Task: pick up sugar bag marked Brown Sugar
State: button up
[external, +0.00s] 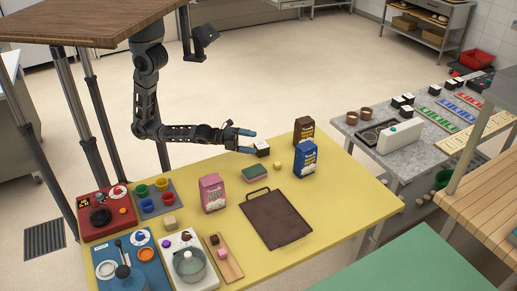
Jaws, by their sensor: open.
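Three upright bags stand on the yellow table (345,200): a dark brown bag (304,130) at the far edge, a blue bag (305,160) just in front of it, and a pink bag (212,194) further left. Their lettering is too small to read, so I cannot tell for sure which says Brown Sugar. My gripper (247,141) is open, with blue fingertips pointing right, near the table's far edge. It is left of the brown and blue bags and apart from them. The blue bag partly hides the brown bag's lower part.
A white block with a dark top (262,149) is close by the fingertips. A sponge (255,173), a small yellow cube (278,166) and a dark tray (277,219) lie nearer. Several trays and cups fill the table's left. A grey counter (360,128) stands right.

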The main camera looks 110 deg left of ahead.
jog(key=w+a+m+g+y+b, duration=0.1)
jog(key=w+a+m+y, duration=0.5)
jog(key=w, duration=0.4)
jog(key=m+g+y, duration=0.3)
jog(key=m+y, duration=0.1)
jog(key=y, duration=0.1)
send_near(305, 120)
jog(key=shift+w+a+f+b, duration=0.2)
jog(key=shift+w+a, duration=0.25)
jog(key=shift+a, duration=0.1)
jog(key=shift+w+a+f+b, duration=0.15)
jog(key=shift+w+a+f, duration=0.05)
jog(key=shift+w+a, duration=0.3)
jog(key=x, duration=0.7)
jog(key=shift+w, duration=0.2)
grip_shut()
jog(key=shift+r, duration=0.2)
